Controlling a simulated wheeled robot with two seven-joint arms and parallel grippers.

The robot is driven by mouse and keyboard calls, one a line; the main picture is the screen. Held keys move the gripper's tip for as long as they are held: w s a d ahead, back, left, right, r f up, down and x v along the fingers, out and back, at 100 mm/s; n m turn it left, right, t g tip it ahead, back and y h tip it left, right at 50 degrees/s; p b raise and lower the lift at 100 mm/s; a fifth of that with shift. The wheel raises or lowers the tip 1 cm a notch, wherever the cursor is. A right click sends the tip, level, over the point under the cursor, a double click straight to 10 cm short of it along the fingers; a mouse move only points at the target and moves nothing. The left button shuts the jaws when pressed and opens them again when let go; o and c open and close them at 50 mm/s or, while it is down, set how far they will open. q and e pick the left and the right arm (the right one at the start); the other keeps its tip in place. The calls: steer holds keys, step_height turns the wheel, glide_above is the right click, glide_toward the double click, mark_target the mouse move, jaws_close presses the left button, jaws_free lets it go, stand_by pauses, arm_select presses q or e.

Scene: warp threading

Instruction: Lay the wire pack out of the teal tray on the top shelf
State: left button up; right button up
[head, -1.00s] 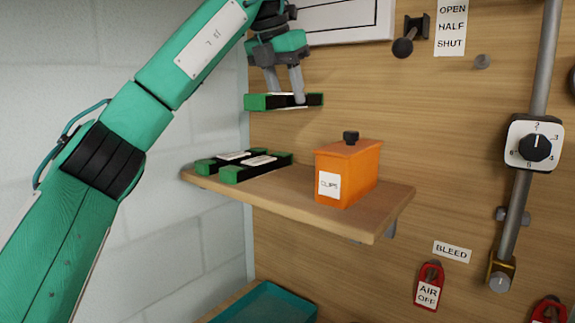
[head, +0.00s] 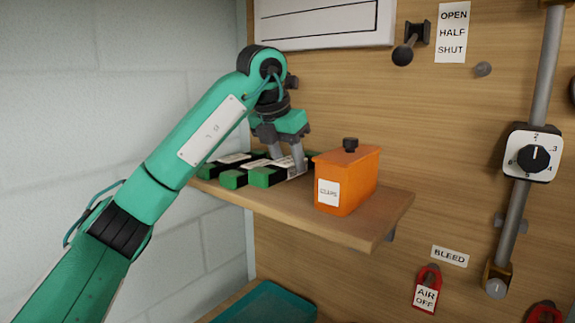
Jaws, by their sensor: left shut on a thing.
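My left gripper (head: 287,166) is over the wooden top shelf (head: 290,205), pointing down, and is shut on a green and black wire pack (head: 266,178). That pack is at shelf level, between two other packs on its left and the orange clips box on its right. Whether it bears on the shelf is hard to tell. The teal tray (head: 265,303) shows in part at the bottom of the view, below the shelf; the visible part of it looks empty. My right gripper is out of view.
Two similar packs, one of them here (head: 234,179), lie side by side on the shelf's left part. The orange clips box (head: 347,182) with a black knob stands close to the right of the held pack. The shelf's right end is bare.

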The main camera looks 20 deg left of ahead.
arm_select(q)
step_height(320, 180, down, 2)
steer(key=shift+f, duration=0.1)
steer(key=shift+a, duration=0.1)
steer(key=o, duration=1.3)
steer(key=shift+f, duration=0.1)
steer(key=shift+r, duration=0.2)
steer(key=shift+s+r, duration=0.15)
steer(key=shift+r, duration=0.2)
steer(key=b+v, duration=0.3)
steer(key=v, duration=0.6)
steer(key=shift+r+b, duration=0.1)
steer(key=shift+b, duration=0.2)
steer(key=shift+v, duration=1)
